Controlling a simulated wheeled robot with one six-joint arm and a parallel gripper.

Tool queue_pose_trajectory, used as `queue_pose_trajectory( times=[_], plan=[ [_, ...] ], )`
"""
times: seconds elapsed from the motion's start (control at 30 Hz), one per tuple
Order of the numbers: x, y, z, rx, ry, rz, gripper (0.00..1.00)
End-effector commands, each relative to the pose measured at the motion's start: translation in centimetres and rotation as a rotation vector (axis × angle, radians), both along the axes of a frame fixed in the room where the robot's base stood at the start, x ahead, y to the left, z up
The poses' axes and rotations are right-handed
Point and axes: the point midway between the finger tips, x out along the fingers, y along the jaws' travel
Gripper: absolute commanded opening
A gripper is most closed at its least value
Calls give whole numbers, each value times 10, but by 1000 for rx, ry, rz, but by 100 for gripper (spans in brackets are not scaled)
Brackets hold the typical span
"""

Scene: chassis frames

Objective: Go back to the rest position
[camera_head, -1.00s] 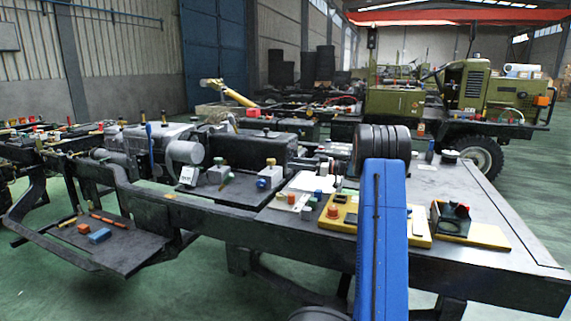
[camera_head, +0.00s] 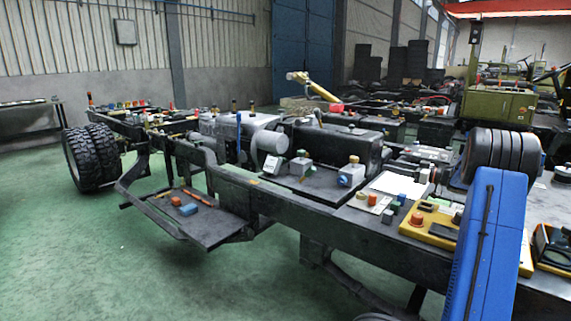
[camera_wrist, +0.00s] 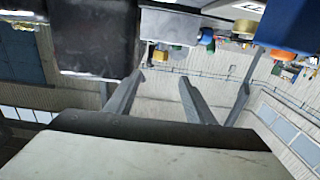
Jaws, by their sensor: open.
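My gripper (camera_wrist: 161,78) shows only in the wrist view. Its two grey fingers stand apart with nothing between them; the wall lies behind the gap. In the head view my blue arm link rises at the lower right, in front of the workbench-like chassis frame (camera_head: 268,203). My gripper is not visible there. In the wrist view a dark block and small coloured parts appear along the top edge, apart from the fingers.
A yellow tray (camera_head: 413,232) and a white sheet (camera_head: 397,187) lie on the chassis beside my arm. A lower side shelf (camera_head: 213,228) carries a blue block (camera_head: 189,209). Black wheels (camera_head: 92,158) stand at the left. The green floor (camera_head: 80,270) in front is clear.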

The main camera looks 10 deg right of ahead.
Motion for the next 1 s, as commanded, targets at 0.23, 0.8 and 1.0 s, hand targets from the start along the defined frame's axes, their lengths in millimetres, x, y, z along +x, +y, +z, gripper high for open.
queue_pose_trajectory(
  times=[0.23,0.8,1.0],
  plan=[
    [15,24,36,-47,-39,-105,49],
    [-6,111,147,-192,-48,-608,49],
    [-47,138,157,-218,25,-749,49]
  ],
)
